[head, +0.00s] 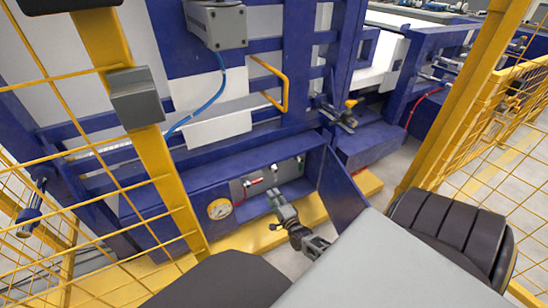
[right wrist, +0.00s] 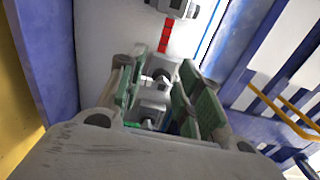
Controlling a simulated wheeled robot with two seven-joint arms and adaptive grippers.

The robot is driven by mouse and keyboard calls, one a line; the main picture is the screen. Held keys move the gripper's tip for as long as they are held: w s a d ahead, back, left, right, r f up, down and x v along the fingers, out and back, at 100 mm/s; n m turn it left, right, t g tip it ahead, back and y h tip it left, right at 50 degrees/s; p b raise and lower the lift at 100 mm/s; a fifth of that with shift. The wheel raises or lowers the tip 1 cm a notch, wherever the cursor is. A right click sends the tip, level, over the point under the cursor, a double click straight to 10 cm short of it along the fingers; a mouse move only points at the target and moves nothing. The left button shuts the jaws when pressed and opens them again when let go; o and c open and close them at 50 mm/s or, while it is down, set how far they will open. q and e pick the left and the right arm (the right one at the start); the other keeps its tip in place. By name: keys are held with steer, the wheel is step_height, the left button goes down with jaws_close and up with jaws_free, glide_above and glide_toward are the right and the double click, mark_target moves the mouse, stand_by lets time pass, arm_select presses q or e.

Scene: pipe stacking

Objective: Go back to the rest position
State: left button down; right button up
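My right gripper (head: 280,203) shows in the head view at the front of a low, open blue box, fingers pointing up and away. In the right wrist view its two green-padded fingers (right wrist: 165,95) stand apart. A grey metal fitting (right wrist: 152,98) appears between them. I cannot tell whether it touches a finger or lies beyond. My left gripper is not in the head view.
A yellow mesh fence (head: 165,165) stands at the left, another (head: 490,125) at the right.

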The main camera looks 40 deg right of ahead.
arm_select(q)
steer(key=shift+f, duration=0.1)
arm_select(e)
steer(key=shift+s+f, duration=0.1)
stand_by(0.6)
